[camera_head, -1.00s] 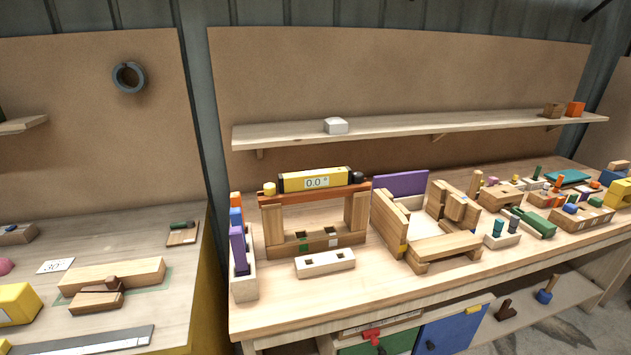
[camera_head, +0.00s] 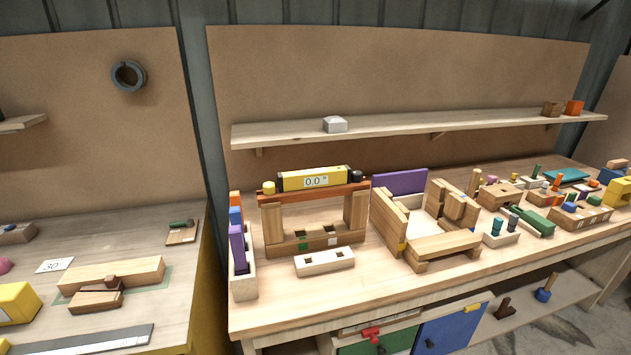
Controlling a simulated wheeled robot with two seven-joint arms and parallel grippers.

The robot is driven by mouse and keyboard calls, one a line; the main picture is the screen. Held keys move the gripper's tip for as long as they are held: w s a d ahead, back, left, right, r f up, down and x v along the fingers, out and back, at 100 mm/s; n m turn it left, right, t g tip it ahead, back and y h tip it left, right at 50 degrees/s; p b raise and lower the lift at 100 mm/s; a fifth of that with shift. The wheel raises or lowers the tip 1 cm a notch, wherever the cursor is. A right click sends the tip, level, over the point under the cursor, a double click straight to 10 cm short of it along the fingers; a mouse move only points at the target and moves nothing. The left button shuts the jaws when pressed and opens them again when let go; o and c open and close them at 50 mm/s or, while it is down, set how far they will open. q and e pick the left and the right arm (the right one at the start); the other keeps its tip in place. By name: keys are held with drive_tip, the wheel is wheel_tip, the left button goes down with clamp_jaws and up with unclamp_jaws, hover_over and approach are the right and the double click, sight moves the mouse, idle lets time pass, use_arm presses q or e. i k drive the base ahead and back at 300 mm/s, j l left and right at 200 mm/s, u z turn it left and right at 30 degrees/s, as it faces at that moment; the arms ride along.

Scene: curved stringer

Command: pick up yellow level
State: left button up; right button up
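The yellow level (camera_head: 290,181) is a long yellow bar with a small white display reading 0.0°. It lies flat on a reddish-brown crosspiece (camera_head: 312,193) that spans two upright wooden posts on a wooden base (camera_head: 316,243). A round yellow knob (camera_head: 268,187) is at its left end and a black knob (camera_head: 357,176) at its right end. Neither of my grippers shows in the head view.
A white block with square holes (camera_head: 325,262) lies in front of the stand. A narrow holder with purple and blue pieces (camera_head: 243,283) stands left of it. A wooden frame assembly (camera_head: 430,250) is at its right. The table's front strip (camera_head: 300,308) is clear. A shelf (camera_head: 400,126) runs behind.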

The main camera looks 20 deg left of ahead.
sight(302, 179)
drive_tip(key=i+j+z, duration=0.2)
drive_tip(key=z, duration=0.25)
drive_tip(key=i+j+z, duration=0.1)
drive_tip(key=j+z, duration=0.85)
drive_tip(key=i, duration=0.05)
